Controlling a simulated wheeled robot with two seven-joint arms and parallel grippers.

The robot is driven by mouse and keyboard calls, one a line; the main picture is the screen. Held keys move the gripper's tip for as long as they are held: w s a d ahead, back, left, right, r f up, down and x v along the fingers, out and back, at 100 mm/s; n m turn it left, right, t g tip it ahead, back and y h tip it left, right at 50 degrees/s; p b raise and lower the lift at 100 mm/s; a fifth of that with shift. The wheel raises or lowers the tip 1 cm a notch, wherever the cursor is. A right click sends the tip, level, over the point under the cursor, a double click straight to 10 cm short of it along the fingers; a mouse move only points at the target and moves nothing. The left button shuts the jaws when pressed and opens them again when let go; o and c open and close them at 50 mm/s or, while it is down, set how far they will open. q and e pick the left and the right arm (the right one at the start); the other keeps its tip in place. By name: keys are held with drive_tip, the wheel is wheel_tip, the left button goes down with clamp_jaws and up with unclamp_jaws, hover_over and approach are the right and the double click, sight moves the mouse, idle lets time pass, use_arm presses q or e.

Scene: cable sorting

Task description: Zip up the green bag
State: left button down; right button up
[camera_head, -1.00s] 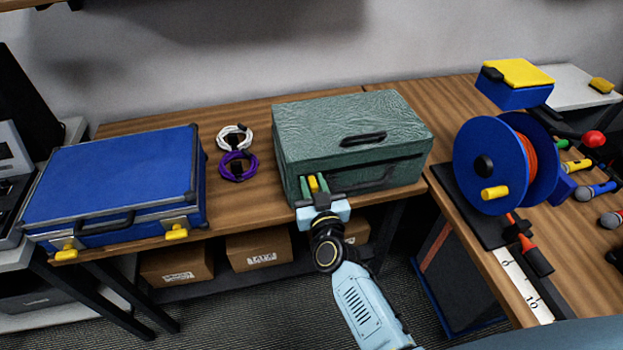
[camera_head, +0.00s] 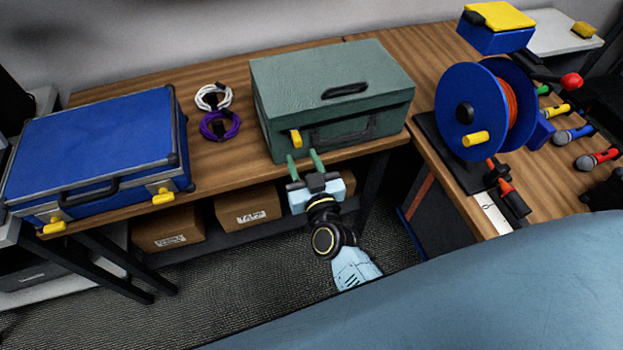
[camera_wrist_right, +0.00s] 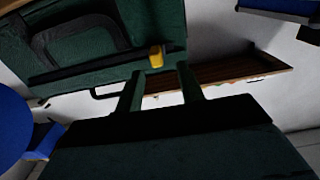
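The green bag (camera_head: 325,80) sits on the wooden table with its lid down and a black handle on top. Its yellow zip pull (camera_head: 296,138) is on the front face near the left corner. My right gripper (camera_head: 303,157) is in front of the bag, just below the pull, with its two green fingers apart and nothing between them. In the right wrist view the yellow pull (camera_wrist_right: 156,56) shows just beyond the open fingertips (camera_wrist_right: 160,70), beside the dark zip line on the green bag (camera_wrist_right: 90,45). My left gripper is out of view.
A blue case (camera_head: 95,140) with yellow latches stands left. White (camera_head: 213,96) and purple (camera_head: 220,125) cable coils lie between it and the bag. A blue reel (camera_head: 470,117) and several microphones are right. Cardboard boxes (camera_head: 247,207) sit below. My own body covers the lower right.

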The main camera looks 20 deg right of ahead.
drive_tip(key=s, duration=0.6)
drive_tip(key=shift+s+a, duration=0.15)
drive_tip(key=s+f+n+g+y, duration=0.1)
drive_tip(key=s+f+g, duration=0.3)
drive_tip(key=f, duration=0.6)
drive_tip(key=s+f+n+g+y+b, duration=0.15)
drive_tip(key=s+f, duration=0.35)
drive_tip(key=f, duration=0.5)
drive_tip(key=s+f+n+g+y, duration=0.1)
drive_tip(key=s+f+g, duration=0.35)
drive_tip(key=f, duration=0.55)
drive_tip(key=s+d+f+g+h, duration=0.1)
drive_tip(key=s+d+f+g, duration=0.2)
drive_tip(key=s, duration=0.8)
drive_tip(key=s+d+f+g+h, duration=0.1)
drive_tip(key=s+d+f+g, duration=0.3)
drive_tip(key=s+d+f, duration=0.3)
drive_tip(key=s+f, duration=0.2)
drive_tip(key=s, duration=0.2)
drive_tip(key=shift+s+d+f+b, duration=0.25)
drive_tip(key=shift+s+f+b, duration=0.05)
drive_tip(key=shift+s, duration=0.05)
drive_tip(key=shift+m+h, duration=0.25)
